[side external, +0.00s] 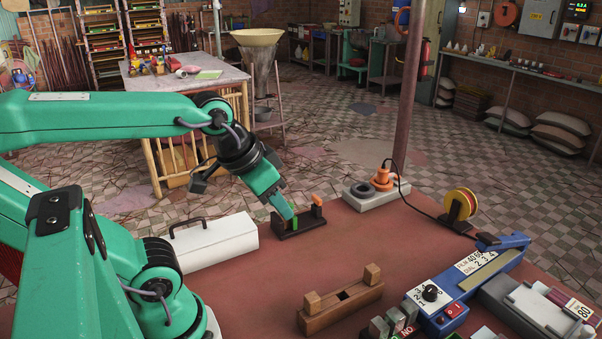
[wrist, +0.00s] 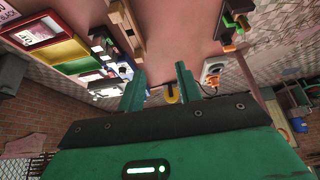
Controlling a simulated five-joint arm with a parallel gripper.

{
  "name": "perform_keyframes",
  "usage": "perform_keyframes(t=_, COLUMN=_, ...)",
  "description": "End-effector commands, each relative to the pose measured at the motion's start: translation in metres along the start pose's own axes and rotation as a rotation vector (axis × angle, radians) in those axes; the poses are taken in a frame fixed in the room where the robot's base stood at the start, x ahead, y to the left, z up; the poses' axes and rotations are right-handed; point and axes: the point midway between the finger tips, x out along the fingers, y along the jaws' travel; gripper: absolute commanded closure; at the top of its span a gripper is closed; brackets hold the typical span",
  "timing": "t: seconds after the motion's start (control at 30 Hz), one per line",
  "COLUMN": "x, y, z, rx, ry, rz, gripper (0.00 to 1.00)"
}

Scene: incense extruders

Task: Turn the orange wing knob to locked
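An orange upright wing-like piece (side external: 317,201) stands at the right end of a low black base (side external: 313,222) on the reddish table. It also shows small near the top right of the wrist view (wrist: 229,48). My gripper (side external: 287,212) points down at the base's left part, left of the orange piece, and its fingers partly hide the base in the side view. In the wrist view my gripper (wrist: 160,68) has two green fingers set apart with nothing held between them. I cannot read any locked marking.
A grey block (side external: 376,196) with an orange corded fitting stands behind right. A white handled box (side external: 215,242) lies left of the base. A wooden block stand (side external: 340,309), a blue dial device (side external: 480,280) and a yellow-red spool (side external: 459,204) stand right. The table between is clear.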

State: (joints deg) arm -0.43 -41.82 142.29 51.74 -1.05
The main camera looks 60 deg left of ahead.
Motion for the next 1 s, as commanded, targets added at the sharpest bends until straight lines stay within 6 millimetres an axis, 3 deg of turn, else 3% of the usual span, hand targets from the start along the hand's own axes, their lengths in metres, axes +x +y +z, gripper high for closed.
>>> perform_keyframes(t=0.47, x=0.015, y=-0.028, z=-0.060, rx=-0.333, ry=-0.106, rz=-0.058, gripper=0.65)
perform_keyframes(t=1.0, x=0.072, y=-0.091, z=-0.131, rx=-0.818, ry=-0.233, rz=-0.167, gripper=0.65)
